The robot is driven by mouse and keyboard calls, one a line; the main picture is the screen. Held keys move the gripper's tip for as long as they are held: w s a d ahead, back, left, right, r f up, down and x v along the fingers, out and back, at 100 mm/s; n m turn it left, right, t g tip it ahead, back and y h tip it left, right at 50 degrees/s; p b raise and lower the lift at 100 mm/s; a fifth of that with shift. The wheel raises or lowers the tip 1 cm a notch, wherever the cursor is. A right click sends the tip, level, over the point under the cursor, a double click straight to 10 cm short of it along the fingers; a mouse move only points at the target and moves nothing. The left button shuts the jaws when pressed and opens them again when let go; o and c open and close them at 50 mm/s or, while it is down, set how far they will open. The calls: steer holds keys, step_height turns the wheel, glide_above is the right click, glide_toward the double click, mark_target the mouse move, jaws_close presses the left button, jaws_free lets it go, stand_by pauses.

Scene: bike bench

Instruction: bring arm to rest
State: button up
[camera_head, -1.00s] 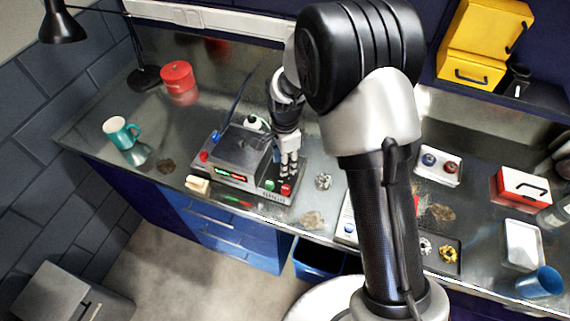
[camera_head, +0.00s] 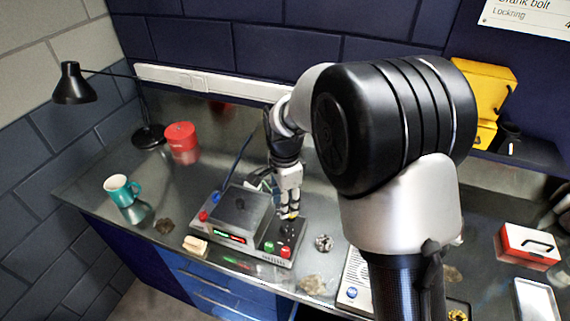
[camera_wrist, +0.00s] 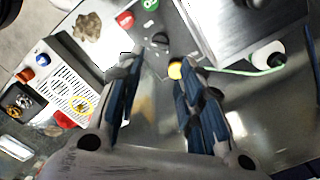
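My gripper (camera_head: 289,208) hangs fingers down over the back part of a dark control box (camera_head: 283,236) in the head view. In the wrist view my gripper (camera_wrist: 158,66) is open, with a clear gap between its two fingers and nothing held. A yellow button (camera_wrist: 174,70) shows close to the right fingertip; I cannot tell whether they touch. The box also has a red button (camera_wrist: 125,20), a green button (camera_wrist: 149,4) and a black knob (camera_wrist: 160,40). My arm hides part of the bench at the right.
A grey device with lit displays (camera_head: 231,237) stands left of the control box. A teal mug (camera_head: 121,190), a red pot (camera_head: 181,137) and a black lamp (camera_head: 75,85) are further left. A red and white case (camera_head: 527,246) is at the right. A metal part (camera_head: 323,243) lies beside the box.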

steer(key=s+d+r+n+t+b, duration=0.2)
steer(key=s+d+r+n+b, duration=0.3)
steer(key=s+d+r, duration=0.5)
steer(key=s+d+n+t+b, duration=0.1)
steer(key=s+d+n, duration=0.3)
steer(key=s+n, duration=0.4)
steer(key=s+t, duration=0.1)
steer(key=s, duration=0.6)
steer(key=shift+s+d+t+b, duration=0.15)
steer(key=shift+s+t+b, duration=0.15)
steer(key=shift+s, duration=0.05)
steer(key=shift+f, duration=0.1)
steer(key=shift+c, duration=0.4)
